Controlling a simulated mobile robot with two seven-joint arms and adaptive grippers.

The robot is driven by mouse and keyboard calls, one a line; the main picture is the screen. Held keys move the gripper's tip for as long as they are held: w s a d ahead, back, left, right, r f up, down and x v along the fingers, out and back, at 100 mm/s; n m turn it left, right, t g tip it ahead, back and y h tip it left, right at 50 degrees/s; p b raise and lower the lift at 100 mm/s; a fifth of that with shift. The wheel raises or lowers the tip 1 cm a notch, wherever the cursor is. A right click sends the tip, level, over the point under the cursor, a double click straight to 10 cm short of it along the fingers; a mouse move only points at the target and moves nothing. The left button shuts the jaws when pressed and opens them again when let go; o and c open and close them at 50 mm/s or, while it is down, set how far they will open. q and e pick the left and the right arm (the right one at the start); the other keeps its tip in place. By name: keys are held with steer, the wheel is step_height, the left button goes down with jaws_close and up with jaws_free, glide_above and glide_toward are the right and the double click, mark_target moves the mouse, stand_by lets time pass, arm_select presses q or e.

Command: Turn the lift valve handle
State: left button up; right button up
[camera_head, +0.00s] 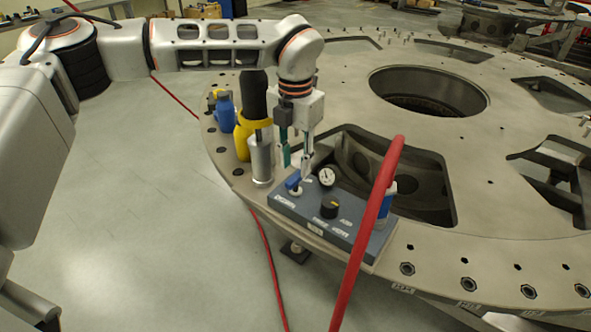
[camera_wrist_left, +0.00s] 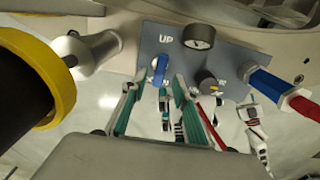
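The lift valve handle is a small blue lever (camera_head: 293,182) on the grey control panel (camera_head: 300,212) at the near edge of the turret plate. In the left wrist view the blue lever (camera_wrist_left: 160,70) stands under the word UP. My left gripper (camera_head: 296,165) is just above the lever, pointing down. In the wrist view its two green-padded fingers (camera_wrist_left: 155,84) are apart, and the lever shows between and just beyond their tips. Nothing is gripped; contact cannot be told. My right gripper is not seen.
A pressure gauge (camera_head: 326,177) and black knob (camera_head: 329,208) sit beside the lever. A thick red hose (camera_head: 365,235) rises at the panel's right. A silver cylinder (camera_head: 262,160) and yellow-collared black post (camera_head: 253,95) stand close on the left. A large opening lies behind the panel.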

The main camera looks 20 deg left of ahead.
mark_target(295, 178)
arm_select(q)
step_height(295, 178, up, 9)
steer(key=shift+f, duration=0.2)
steer(key=shift+s, duration=0.1)
